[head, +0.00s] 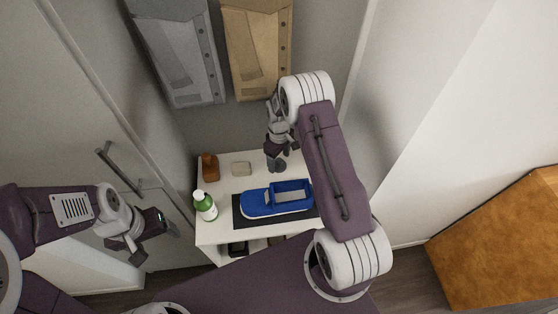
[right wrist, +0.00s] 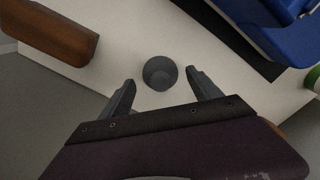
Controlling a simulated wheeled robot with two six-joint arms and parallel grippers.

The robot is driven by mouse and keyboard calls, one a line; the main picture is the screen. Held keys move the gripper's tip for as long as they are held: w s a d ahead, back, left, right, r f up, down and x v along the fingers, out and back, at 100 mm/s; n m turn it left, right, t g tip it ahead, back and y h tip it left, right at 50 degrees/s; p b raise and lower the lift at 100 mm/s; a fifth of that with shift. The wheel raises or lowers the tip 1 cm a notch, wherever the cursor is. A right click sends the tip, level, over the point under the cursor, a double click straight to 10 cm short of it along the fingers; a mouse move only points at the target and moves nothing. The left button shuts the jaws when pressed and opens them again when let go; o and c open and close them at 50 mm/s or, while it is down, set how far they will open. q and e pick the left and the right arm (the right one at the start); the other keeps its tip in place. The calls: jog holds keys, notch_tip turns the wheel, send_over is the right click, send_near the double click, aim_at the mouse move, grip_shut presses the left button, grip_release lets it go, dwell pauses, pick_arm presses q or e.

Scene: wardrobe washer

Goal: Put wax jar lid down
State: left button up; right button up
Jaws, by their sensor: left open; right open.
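A small dark grey round thing (right wrist: 160,73) stands on the white table top (right wrist: 125,60) in the right wrist view. It looks like the wax jar or its lid; I cannot tell which. My right gripper (right wrist: 158,84) is open, with its fingertips apart on either side of the round thing and nothing clearly held. In the head view my right gripper (head: 279,156) points down over the back right of the table, at the grey thing. My left gripper (head: 159,245) is open and empty, left of the table.
A brown block (right wrist: 52,32) lies near the round thing. Bags hang behind.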

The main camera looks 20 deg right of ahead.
aim_at(279, 160)
notch_tip(279, 160, up, 11)
jog(key=s+a+r+m, duration=0.1)
jog(key=s+a+m, duration=0.1)
jog(key=s, duration=0.8)
jog(key=s+a+r+m+t, duration=0.1)
jog(key=s+a+r+m, duration=0.1)
jog(key=s, duration=0.8)
jog(key=shift+a+m+b, duration=0.35)
jog(key=shift+a+m, duration=0.45)
jog(key=shift+m, duration=0.4)
jog(key=shift+r, duration=0.15)
